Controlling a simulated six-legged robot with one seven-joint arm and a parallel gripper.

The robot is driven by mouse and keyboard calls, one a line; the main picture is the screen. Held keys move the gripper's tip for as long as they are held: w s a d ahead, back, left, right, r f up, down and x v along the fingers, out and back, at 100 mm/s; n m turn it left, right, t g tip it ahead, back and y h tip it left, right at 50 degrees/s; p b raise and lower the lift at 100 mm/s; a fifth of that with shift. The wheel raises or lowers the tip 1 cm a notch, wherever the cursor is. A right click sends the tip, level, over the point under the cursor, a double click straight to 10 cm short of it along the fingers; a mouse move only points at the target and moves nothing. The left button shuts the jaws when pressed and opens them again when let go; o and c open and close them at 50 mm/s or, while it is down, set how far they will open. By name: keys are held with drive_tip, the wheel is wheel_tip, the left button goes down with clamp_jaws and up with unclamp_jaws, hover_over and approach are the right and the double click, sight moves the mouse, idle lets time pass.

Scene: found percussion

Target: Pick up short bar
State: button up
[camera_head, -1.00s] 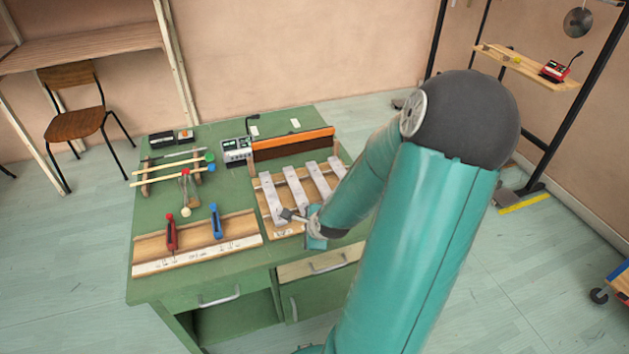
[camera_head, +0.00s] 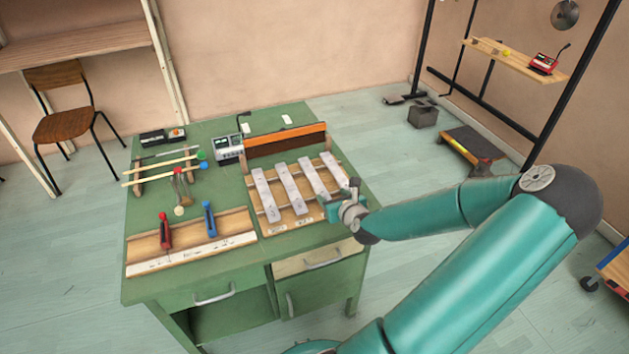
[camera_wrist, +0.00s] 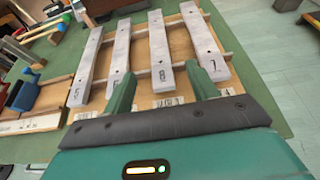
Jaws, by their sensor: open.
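Several pale grey metal bars lie side by side on a wooden rack (camera_head: 275,229). In the head view they look shorter from left to right, and the rightmost bar (camera_head: 334,169) looks shortest. In the wrist view the near ends carry numbers; the rightmost bar (camera_wrist: 203,42) reads 7 and the bar left of it (camera_wrist: 158,50) reads 8. My gripper (camera_wrist: 162,70) is open and empty. In that view its fingers appear either side of the 8 bar's near end; I cannot tell the height above it. In the head view it is at the rack's front right (camera_head: 338,203).
The green desk (camera_head: 225,256) also holds a wooden tray (camera_head: 185,240) with a red and a blue-handled tool, several mallets (camera_head: 165,165) and a grey device (camera_head: 229,148). An orange-brown board (camera_head: 285,140) stands behind the bars.

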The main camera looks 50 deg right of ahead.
sight(319, 186)
drive_tip(key=x, duration=0.4)
drive_tip(key=shift+a+f+x, duration=0.1)
drive_tip(key=shift+f+x, duration=0.05)
drive_tip(key=shift+x, duration=1.15)
drive_tip(key=shift+a+f+x, duration=0.1)
drive_tip(key=shift+f+x, duration=0.1)
drive_tip(key=shift+x, duration=1.15)
drive_tip(key=shift+s, duration=0.1)
drive_tip(key=shift+c, duration=0.5)
drive_tip(key=c, duration=1.1)
